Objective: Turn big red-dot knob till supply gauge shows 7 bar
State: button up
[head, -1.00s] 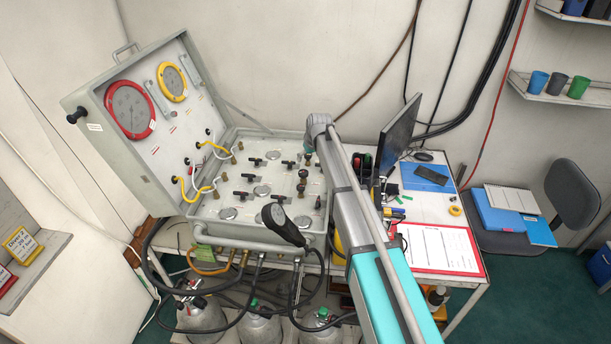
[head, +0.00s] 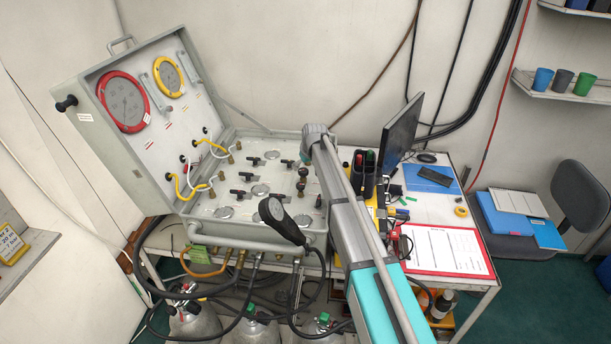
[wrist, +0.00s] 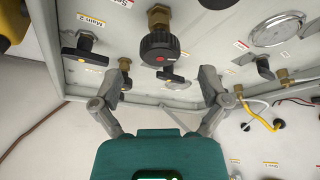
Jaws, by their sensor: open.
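The big black knob with a red dot (wrist: 160,47) sits on a brass fitting in the wrist view, under a partly cropped label. My gripper (wrist: 160,88) is open and empty; its two grey fingers are spread to either side below the knob, apart from it in the picture. A round gauge (wrist: 277,30) is to the right of the knob and another is cut off at the top edge. I cannot tell which is the supply gauge, and no reading is legible. In the head view the panel (head: 318,222) lies in an open grey case; my arm hides my fingers.
The case lid (head: 95,150) stands open at the left with red-ringed (head: 123,102) and yellow-ringed (head: 168,77) gauges. A monitor (head: 400,135) stands right of my arm. Hoses hang in front.

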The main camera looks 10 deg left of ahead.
aim_at(304, 170)
jog(key=shift+b+x, duration=1.1)
jog(key=shift+x, duration=0.4)
jog(key=c, duration=1.1)
jog(key=shift+c, duration=0.2)
jog(key=shift+m, duration=0.3)
jog(key=o, duration=1.1)
jog(key=shift+o, duration=0.2)
